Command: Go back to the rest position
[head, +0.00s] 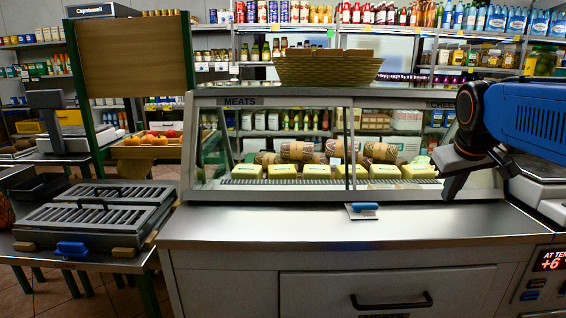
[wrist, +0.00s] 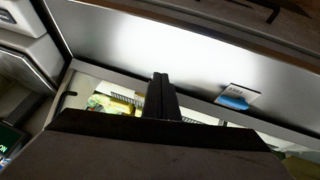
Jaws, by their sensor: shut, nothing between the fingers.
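My gripper (head: 451,192) hangs at the right in the head view, over the right part of the steel counter (head: 290,228) and in front of the glass display case. Its fingers also show in the wrist view (wrist: 161,78); they are together, with nothing between them. My blue and black arm reaches in from the right edge of the head view.
The meats display case (head: 250,194) holds yellow blocks and netted rolls; a wicker basket (head: 327,70) stands on top. Two slatted grey lids (head: 98,216) sit at the left. The counter's middle is mostly clear.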

